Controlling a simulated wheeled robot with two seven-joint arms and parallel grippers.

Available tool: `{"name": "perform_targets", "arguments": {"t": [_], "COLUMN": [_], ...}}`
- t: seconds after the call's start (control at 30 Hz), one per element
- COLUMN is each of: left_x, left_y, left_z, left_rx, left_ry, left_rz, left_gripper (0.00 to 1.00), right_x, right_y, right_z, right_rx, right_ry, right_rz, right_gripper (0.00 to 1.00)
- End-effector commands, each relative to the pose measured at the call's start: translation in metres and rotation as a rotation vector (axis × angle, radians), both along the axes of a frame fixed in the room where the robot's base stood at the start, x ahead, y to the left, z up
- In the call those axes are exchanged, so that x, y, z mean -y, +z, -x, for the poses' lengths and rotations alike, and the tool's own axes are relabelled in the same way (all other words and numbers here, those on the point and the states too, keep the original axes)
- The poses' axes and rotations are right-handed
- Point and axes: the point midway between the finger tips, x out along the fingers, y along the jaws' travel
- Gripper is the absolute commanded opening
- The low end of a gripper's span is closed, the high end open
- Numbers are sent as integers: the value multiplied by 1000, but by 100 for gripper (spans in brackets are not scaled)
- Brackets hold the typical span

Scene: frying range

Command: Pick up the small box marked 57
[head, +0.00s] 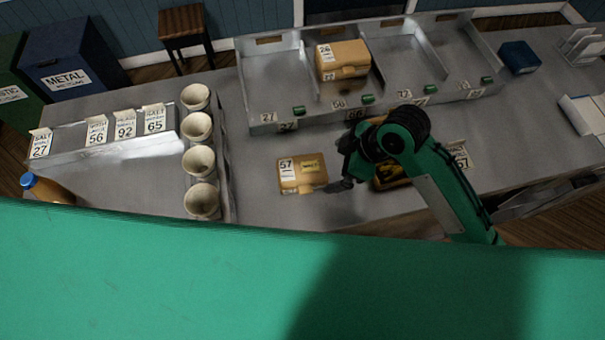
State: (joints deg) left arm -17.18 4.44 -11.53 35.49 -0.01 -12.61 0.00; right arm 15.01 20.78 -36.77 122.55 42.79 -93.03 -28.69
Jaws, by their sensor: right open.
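The small box marked 57 (304,174) is tan with a white label and a yellow patch. It lies on the grey counter near the middle of the head view. My right gripper (345,177) is open just to the right of the box, its dark fingers close to the box's right side; I cannot tell whether they touch it. A second box with a yellow and black mark (392,175) lies on the counter, partly hidden behind my right arm. My left gripper is not in view.
A metal tray with compartments (270,85) stands behind, with a tan box marked 26 (343,60) in it. Several pale cups (202,162) stand in a row to the left, beside a rack of labelled cards (80,155). A bottle with a blue cap (48,190) stands far left.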

Motion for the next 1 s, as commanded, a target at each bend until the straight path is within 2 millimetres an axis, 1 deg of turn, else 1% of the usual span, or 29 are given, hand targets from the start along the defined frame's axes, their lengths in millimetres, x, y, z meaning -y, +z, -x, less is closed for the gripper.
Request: {"name": "perform_targets", "arguments": {"t": [0.03,0.23,0.4,0.53,0.67,0.9,1.0], "left_x": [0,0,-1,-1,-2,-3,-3], "left_y": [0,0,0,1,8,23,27], "left_z": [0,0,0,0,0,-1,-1], "left_rx": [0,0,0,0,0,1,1], "left_ry": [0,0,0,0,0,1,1], "left_rz": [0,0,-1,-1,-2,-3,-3], "left_gripper": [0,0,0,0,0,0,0], "right_x": [-1,-2,1,3,-3,-22,-27], "right_y": [6,20,28,30,18,-24,-38], "right_z": [-8,-25,-34,-36,-35,-32,-32], "right_rx": [14,26,23,20,15,15,17], "right_ry": [61,269,369,400,409,407,405], "right_rz": [17,72,103,112,112,113,112], "right_gripper": [98,98,98,98,98,98,98]}}
